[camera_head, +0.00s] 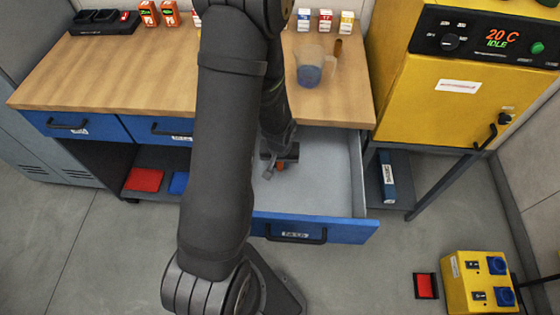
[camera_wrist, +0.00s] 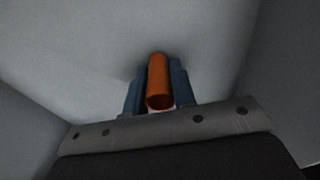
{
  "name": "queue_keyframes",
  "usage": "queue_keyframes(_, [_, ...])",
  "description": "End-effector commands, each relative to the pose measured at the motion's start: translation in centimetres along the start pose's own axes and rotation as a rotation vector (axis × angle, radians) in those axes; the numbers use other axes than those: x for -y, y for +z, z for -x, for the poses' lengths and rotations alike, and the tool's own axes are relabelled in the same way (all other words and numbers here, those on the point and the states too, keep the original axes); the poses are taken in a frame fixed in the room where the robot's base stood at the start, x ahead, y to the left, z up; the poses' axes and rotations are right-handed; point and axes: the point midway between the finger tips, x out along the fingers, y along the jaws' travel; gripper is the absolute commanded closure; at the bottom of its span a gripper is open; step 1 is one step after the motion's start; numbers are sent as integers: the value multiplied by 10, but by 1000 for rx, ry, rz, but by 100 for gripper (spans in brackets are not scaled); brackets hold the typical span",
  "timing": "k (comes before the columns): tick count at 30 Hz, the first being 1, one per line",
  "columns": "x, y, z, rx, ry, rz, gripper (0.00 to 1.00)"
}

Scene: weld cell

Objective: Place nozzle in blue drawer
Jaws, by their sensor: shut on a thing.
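The blue drawer (camera_head: 345,231) is pulled open below the right part of the workbench, and its grey inside is mostly bare. My gripper (camera_head: 280,163) is inside the drawer opening, partly hidden by my arm. In the wrist view my gripper (camera_wrist: 160,88) is shut on the nozzle (camera_wrist: 158,80), an orange-copper tube between the blue fingers. The nozzle also shows as a small orange spot in the head view (camera_head: 281,166). The drawer floor (camera_wrist: 90,45) lies behind the nozzle; I cannot tell whether the nozzle touches it.
A clear beaker (camera_head: 309,70) with blue content and a brown cylinder (camera_head: 338,49) stand on the workbench (camera_head: 115,65) above the drawer. A yellow oven (camera_head: 440,100) stands to the right. Two closed blue drawers (camera_head: 75,125) are at the left. The open drawer's right part is free.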

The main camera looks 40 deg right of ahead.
Motion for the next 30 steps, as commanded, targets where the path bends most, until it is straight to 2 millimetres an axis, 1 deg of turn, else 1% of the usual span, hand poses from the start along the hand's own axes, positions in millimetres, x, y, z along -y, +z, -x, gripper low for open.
queue_keyframes(5, [0,1,-4,1,0,0,99])
queue_keyframes(6, [0,0,-3,0,0,0,68])
queue_keyframes(8, [0,0,-3,0,0,0,56])
queue_keyframes(9, [0,0,-3,0,0,0,54])
queue_keyframes(16, [0,0,-2,0,0,0,54])
queue_keyframes(20, [0,0,2,-1,0,0,54])
queue_keyframes(23, [0,-1,10,-2,0,0,54])
queue_keyframes(30, [0,-1,44,-4,0,0,54])
